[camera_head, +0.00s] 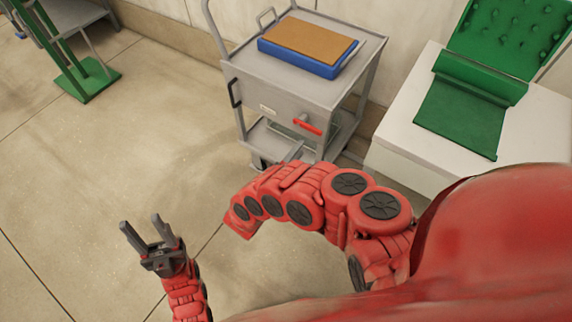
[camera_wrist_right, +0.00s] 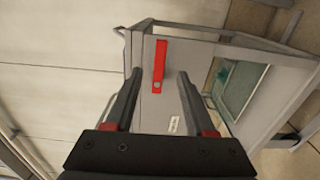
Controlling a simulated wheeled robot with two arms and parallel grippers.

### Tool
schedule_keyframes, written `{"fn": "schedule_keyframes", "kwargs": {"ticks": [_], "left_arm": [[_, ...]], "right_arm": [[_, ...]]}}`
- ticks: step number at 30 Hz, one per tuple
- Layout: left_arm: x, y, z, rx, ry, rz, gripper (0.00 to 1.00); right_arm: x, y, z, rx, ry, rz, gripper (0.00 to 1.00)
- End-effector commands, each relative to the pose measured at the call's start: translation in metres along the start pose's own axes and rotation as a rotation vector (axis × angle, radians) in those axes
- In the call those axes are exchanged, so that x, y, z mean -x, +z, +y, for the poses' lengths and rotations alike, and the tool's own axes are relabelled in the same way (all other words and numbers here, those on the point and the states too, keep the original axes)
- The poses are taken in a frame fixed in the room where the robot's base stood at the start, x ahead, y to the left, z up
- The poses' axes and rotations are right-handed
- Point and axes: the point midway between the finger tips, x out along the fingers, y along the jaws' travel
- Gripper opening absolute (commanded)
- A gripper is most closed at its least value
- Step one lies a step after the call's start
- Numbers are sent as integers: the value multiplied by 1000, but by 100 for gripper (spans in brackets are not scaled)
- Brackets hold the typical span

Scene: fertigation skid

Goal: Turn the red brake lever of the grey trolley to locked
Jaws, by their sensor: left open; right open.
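The grey trolley (camera_head: 250,88) stands against the wall at the top middle of the head view. Its red brake lever (camera_head: 309,126) is on the front face, running right and slightly down from a grey pivot. In the right wrist view the lever (camera_wrist_right: 160,62) shows as a red bar with its pivot at the lower end. My right gripper (camera_wrist_right: 160,74) is open and empty, its fingers pointing at the trolley front. The lever lies ahead between the fingertips; contact cannot be told. In the head view I cannot make out the right gripper clearly. My left gripper (camera_head: 149,238) is open and empty above the floor.
A blue tray (camera_head: 300,62) with a brown top lies on the trolley. A black handle (camera_head: 234,92) sits on its left side. A white cabinet (camera_head: 405,164) with green items stands right. A green stand (camera_head: 88,78) is far left. Floor left of the trolley is clear.

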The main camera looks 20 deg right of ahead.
Motion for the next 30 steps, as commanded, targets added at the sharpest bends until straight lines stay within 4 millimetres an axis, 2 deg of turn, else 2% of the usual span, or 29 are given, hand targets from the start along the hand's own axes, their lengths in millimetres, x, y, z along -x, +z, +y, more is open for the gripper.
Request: {"fn": "schedule_keyframes", "kwargs": {"ticks": [3, 6, 10, 15, 30], "left_arm": [[-2, 0, 0, 0, 0, 0, 50], [-3, 0, 0, 0, 0, 0, 50], [-3, 0, 0, 0, 0, 0, 50], [-3, 0, 0, 0, 0, 0, 50], [-3, 0, 0, 0, 0, 0, 50]], "right_arm": [[29, -1, 0, -1, 0, 2, 55], [48, -1, 0, -2, -2, 2, 55], [62, 0, 0, -2, 2, -1, 55], [70, 0, 0, -1, 1, -1, 55], [69, 0, 0, -4, 1, -1, 55]]}}
